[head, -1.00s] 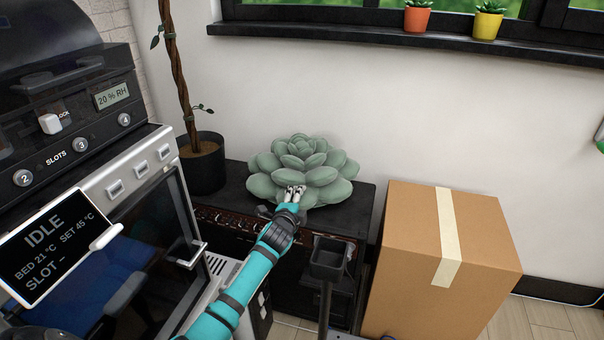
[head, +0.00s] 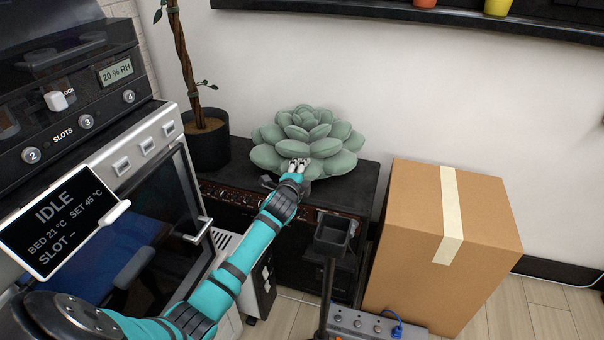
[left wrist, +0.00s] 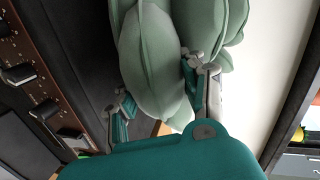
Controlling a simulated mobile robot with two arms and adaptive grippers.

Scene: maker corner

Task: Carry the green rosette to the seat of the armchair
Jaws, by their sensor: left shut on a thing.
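The green rosette (head: 308,137) is a plush, succulent-shaped cushion with thick pale green petals. It is at the top of the black amplifier-like cabinet (head: 352,193) against the wall; I cannot tell whether it still touches the top. My left gripper (head: 297,166) is shut on one of its front petals. In the left wrist view the two fingers pinch a petal of the rosette (left wrist: 150,60) from both sides. My right gripper is in neither view. No armchair seat is identifiable; a blue chair shape shows only in the dark glass door at left.
A dark machine with a display (head: 60,222) reading IDLE fills the left. A potted plant (head: 207,148) stands left of the rosette. A taped cardboard box (head: 440,240) is at right. A black stand (head: 332,236) and a grey power strip (head: 370,323) are in front.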

